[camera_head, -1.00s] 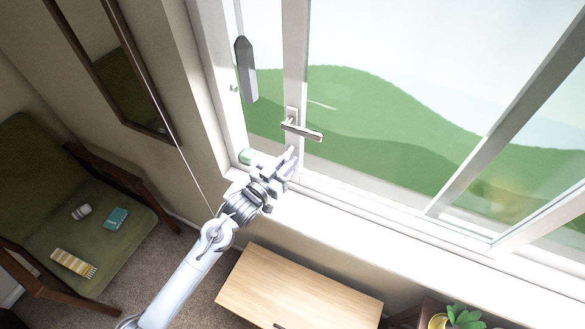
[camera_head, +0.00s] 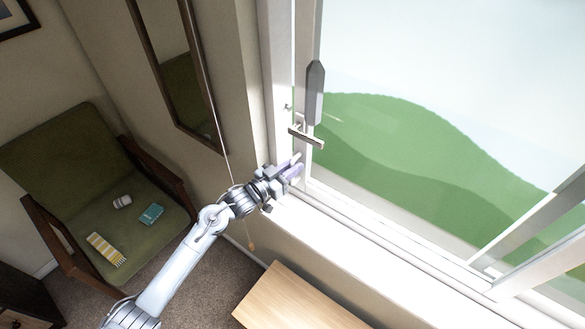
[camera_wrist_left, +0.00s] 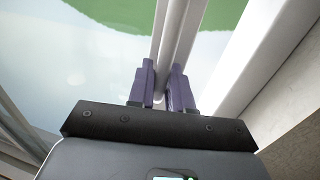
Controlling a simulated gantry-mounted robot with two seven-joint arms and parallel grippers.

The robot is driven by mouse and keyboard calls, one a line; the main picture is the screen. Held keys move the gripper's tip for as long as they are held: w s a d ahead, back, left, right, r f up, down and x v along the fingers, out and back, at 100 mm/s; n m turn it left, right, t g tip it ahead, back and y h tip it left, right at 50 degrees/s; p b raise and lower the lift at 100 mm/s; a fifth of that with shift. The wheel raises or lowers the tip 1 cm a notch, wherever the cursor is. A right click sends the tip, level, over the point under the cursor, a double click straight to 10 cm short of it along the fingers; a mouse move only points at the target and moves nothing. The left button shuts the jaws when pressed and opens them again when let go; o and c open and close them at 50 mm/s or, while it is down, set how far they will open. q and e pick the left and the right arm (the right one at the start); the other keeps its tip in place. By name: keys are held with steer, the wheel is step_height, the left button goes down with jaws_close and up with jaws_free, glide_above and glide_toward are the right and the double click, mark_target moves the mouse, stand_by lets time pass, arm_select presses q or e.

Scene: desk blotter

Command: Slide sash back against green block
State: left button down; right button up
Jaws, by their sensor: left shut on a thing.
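The white window sash has its upright edge bar (camera_head: 304,60) close beside the left window frame, with a narrow gap between them. My left gripper (camera_head: 297,166) is shut on the lower part of this bar, just above the sill. In the left wrist view its purple fingers (camera_wrist_left: 161,88) sit on either side of the white bar (camera_wrist_left: 178,35). The green block does not show now; I cannot tell whether the bar touches it. My right gripper is not in view.
A pull cord (camera_head: 213,100) with a wooden end (camera_head: 251,246) hangs by the mirror (camera_head: 178,70), close to my left arm. A wooden table top (camera_head: 290,300) lies below the sill (camera_head: 350,235). A green armchair (camera_head: 60,160) holding small items stands left.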

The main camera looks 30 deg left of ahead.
arm_select(q)
steer(key=c, duration=1.2)
jaws_free()
steer(key=shift+w, duration=0.1)
steer(key=shift+b+v, duration=0.4)
steer(key=shift+v, duration=5.05)
